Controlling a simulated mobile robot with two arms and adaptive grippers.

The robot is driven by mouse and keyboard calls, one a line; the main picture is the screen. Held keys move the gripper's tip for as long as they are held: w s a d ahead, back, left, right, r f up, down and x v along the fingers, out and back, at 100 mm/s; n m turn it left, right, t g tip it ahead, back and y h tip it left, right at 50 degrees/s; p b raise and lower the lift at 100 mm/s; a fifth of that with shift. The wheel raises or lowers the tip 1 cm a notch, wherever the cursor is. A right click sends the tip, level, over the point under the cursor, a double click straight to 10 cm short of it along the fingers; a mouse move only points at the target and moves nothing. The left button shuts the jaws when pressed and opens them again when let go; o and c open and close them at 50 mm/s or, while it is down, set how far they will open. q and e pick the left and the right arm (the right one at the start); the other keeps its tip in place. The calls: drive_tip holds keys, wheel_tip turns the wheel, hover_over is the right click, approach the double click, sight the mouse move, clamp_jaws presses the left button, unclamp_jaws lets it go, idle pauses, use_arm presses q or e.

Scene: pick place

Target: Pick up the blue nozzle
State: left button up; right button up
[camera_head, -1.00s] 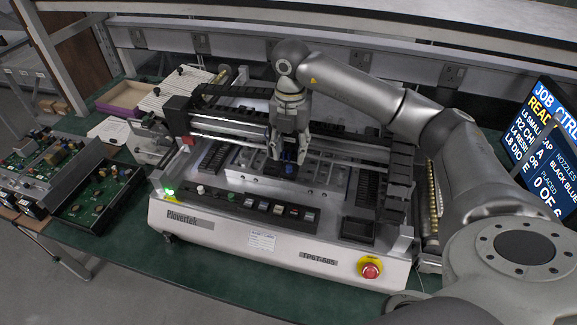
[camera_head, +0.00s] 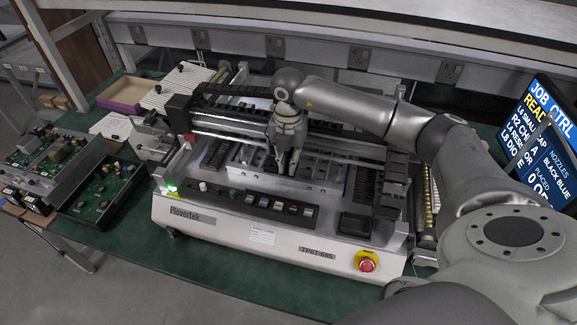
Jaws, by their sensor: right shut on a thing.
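My right gripper (camera_head: 286,163) points down into the middle of the white Plovertek pick-and-place machine (camera_head: 190,220), in front of its gantry rail. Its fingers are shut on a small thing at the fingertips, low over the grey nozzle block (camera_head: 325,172). I take this thing to be the blue nozzle, but the fingers hide it and no blue shows clearly now. Whether it is still seated in the block or clear of it, I cannot tell. My left gripper is not in view.
The gantry (camera_head: 235,137) crosses just behind my gripper. A red stop button (camera_head: 367,262) is on the machine's front. Open circuit-board units (camera_head: 100,195) and a purple tray (camera_head: 127,93) lie at left. A job screen (camera_head: 540,150) stands at right.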

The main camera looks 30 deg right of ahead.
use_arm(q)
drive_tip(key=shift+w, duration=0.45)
use_arm(e)
drive_tip(key=shift+r, duration=0.1)
